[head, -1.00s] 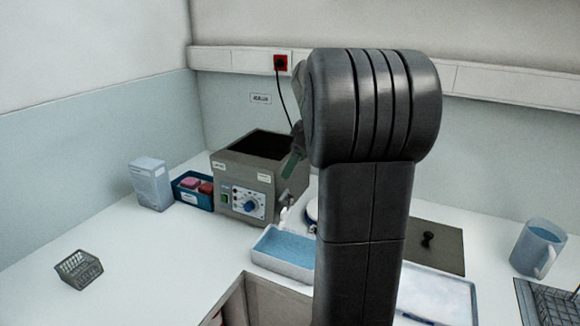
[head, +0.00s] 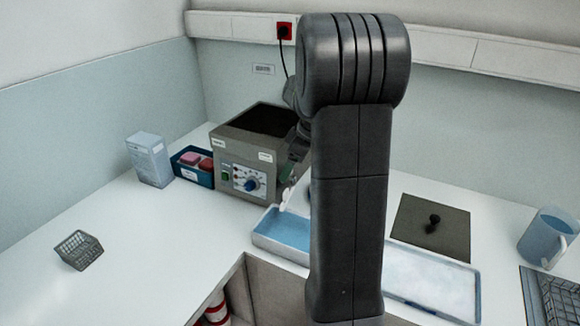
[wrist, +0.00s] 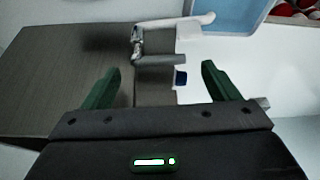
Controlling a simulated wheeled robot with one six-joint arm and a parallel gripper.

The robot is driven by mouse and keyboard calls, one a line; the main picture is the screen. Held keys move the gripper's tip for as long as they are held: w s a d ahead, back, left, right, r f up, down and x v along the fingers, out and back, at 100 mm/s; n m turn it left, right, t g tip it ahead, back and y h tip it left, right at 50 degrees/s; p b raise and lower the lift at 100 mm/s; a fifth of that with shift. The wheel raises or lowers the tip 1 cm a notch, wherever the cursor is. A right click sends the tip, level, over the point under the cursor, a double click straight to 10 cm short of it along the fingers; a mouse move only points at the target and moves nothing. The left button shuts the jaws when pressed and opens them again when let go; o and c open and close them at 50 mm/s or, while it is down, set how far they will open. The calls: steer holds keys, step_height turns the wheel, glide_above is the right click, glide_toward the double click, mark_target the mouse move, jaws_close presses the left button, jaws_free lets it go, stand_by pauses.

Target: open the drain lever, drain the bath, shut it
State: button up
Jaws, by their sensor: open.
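The grey bath (head: 240,145) stands on the bench; its inside looks dark and its water level cannot be told. In the wrist view its grey body (wrist: 60,75) fills the left side. A metal drain tap (wrist: 137,42) sticks out of its side, with a grey lever-like bar (wrist: 162,59) and a pale spout (wrist: 195,21). The spout's end (head: 287,195) shows above a white tray with a blue inside (head: 262,241). My gripper (wrist: 162,80) is open and empty, its green fingers apart on either side of the bar's line. In the head view, my arm partly hides it.
A blue box with pink and red items (head: 193,180) and a white carton (head: 149,160) stand left of the bath. A wire basket (head: 79,250) is at the front left. A dark lid (head: 408,222), white tray (head: 477,295) and blue jug (head: 545,238) lie right.

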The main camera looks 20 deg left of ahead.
steer(key=shift+x, duration=1.1)
steer(key=c, duration=1)
steer(key=shift+a+m+t+b, duration=0.2)
steer(key=shift+m+t+b, duration=0.15)
steer(key=shift+m, duration=0.35)
steer(key=shift+r, duration=0.1)
steer(key=o, duration=1)
